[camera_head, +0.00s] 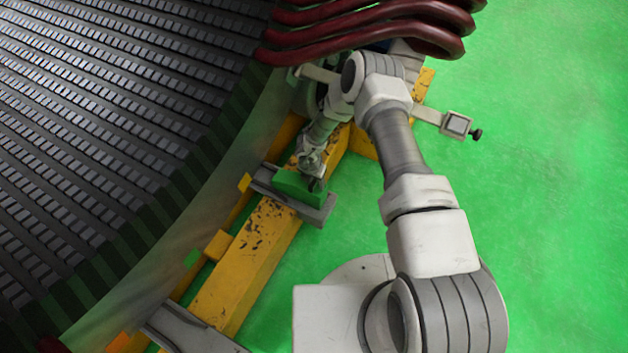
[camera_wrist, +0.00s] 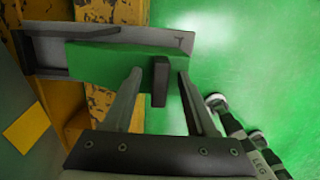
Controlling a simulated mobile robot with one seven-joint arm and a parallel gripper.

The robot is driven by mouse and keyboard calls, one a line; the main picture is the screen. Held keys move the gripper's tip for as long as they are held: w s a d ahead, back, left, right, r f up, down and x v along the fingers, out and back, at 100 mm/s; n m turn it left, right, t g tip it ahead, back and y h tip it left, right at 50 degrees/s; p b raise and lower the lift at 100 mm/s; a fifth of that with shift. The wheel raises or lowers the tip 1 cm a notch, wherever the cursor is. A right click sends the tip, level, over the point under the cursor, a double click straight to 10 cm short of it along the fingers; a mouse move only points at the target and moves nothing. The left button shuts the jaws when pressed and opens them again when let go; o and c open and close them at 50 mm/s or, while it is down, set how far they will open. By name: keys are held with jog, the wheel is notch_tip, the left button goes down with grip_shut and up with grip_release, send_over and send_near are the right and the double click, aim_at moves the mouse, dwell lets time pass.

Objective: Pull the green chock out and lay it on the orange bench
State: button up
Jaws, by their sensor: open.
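The green chock (camera_head: 290,180) rests in a grey channel-shaped bracket (camera_head: 318,212) across the yellow beam. In the wrist view the chock (camera_wrist: 95,60) is a long block with a dark upright tab (camera_wrist: 160,90) on its near face. My gripper (camera_head: 316,178) is over the chock's right end. In the wrist view its fingers (camera_wrist: 160,76) are apart, one on each side of the tab, with visible gaps. I cannot make out a separate orange bench in either view.
The worn yellow beam (camera_head: 243,270) runs beside the large curved stator (camera_head: 110,120). Dark red pipes (camera_head: 400,20) hang close above my arm. Another grey bracket (camera_head: 188,335) lies at the bottom. The green floor (camera_head: 560,150) at right is open.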

notch_tip(320, 180, up, 17)
jog(key=s+a+p, duration=0.1)
jog(key=s+p, duration=0.1)
jog(key=p, duration=0.3)
jog(key=shift+s+r+p, duration=0.15)
jog(key=shift+p, duration=0.15)
jog(key=shift+a, duration=0.1)
